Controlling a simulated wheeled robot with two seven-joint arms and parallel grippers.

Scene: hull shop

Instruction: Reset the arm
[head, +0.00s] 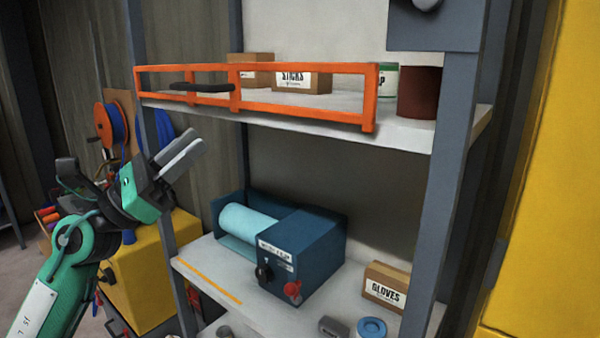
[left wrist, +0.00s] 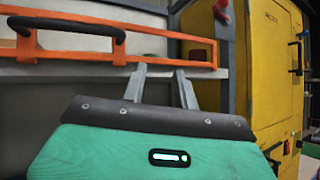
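My left gripper (head: 181,155) is raised in front of the shelf's left post, coming in from the left in the head view. Its two grey fingers are a little apart with nothing between them. In the left wrist view the fingers (left wrist: 160,88) point towards the shelf, also apart and empty. An orange rail frame (head: 255,97) with a black handle (head: 202,87) runs along the front of the upper shelf, apart from the gripper. My right gripper is not seen in either view.
On the lower shelf (head: 215,264) stand a blue machine with a light blue roll (head: 250,224) and a gloves box (head: 384,287). A yellow cabinet (head: 548,180) is at right. A yellow box (head: 145,285) and cable reel (head: 110,125) are near the arm.

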